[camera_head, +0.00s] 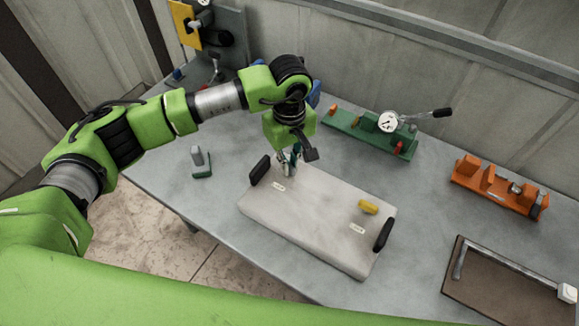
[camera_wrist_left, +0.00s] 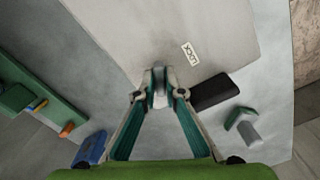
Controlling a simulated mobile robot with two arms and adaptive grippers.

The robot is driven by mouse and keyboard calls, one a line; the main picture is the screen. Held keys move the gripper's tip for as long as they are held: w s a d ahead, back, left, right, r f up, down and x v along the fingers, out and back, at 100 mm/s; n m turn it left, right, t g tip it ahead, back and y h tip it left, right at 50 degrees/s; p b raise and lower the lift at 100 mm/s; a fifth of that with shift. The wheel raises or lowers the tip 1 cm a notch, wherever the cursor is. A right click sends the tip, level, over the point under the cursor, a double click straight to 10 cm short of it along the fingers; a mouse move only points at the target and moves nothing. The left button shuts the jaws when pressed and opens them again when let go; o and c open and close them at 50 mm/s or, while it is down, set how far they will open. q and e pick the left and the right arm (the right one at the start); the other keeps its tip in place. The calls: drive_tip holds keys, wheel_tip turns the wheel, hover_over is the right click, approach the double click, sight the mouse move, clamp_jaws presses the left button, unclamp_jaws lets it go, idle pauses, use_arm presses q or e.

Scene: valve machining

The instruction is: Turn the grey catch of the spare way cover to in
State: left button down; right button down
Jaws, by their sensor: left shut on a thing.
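The way cover (camera_head: 300,215) is a pale grey flat plate lying on the bench, with a black handle (camera_head: 260,170) at its left end and another (camera_head: 383,235) at its right end. A yellow catch (camera_head: 368,206) sits near its right end. My left gripper (camera_head: 288,164) points down at the cover's far left corner. In the left wrist view its fingers (camera_wrist_left: 158,97) are shut on the grey catch (camera_wrist_left: 159,80), at the plate's edge. The fingers cover part of the catch, so its exact angle is hard to tell. My right gripper is not in view.
A small white label (camera_wrist_left: 190,53) lies near the grey catch. A green fixture with a dial gauge (camera_head: 388,122) stands behind, an orange fixture (camera_head: 497,188) at right, and a brown tray (camera_head: 490,285) at front right. A small green-and-grey block (camera_head: 202,170) stands left of the cover.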

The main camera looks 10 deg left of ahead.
use_arm(q)
drive_tip(key=shift+f, duration=0.1)
drive_tip(key=shift+f+m+b, duration=0.15)
drive_tip(key=shift+m+b, duration=0.25)
drive_tip(key=shift+b, duration=0.35)
drive_tip(key=shift+m+b, duration=0.7)
drive_tip(key=shift+b, duration=0.25)
drive_tip(key=shift+m, duration=0.3)
drive_tip(key=shift+r, duration=0.2)
